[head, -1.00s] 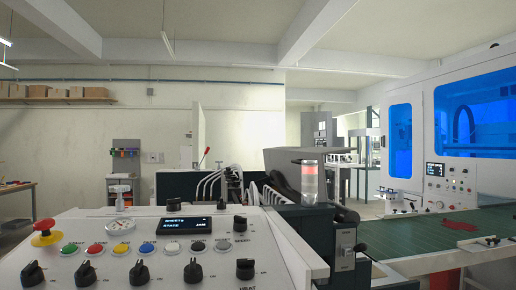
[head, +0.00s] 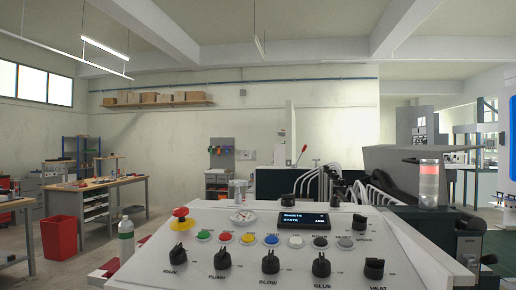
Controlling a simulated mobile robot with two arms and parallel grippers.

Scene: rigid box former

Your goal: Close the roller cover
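A large grey hood (head: 405,158) stands behind the control panel at the right, above the dark machine body. It may be the roller cover, but I cannot tell for certain. A dark curved part sits under its left end; the rollers cannot be made out. The white control panel (head: 300,268) fills the lower middle, with a row of coloured buttons, black knobs and a red emergency stop (head: 180,212). Its small display (head: 303,221) shows "SHEETS" and "STATE", seemingly with "JAM". Neither of my grippers is in view.
A signal lamp (head: 429,183) with a red band stands in front of the hood.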

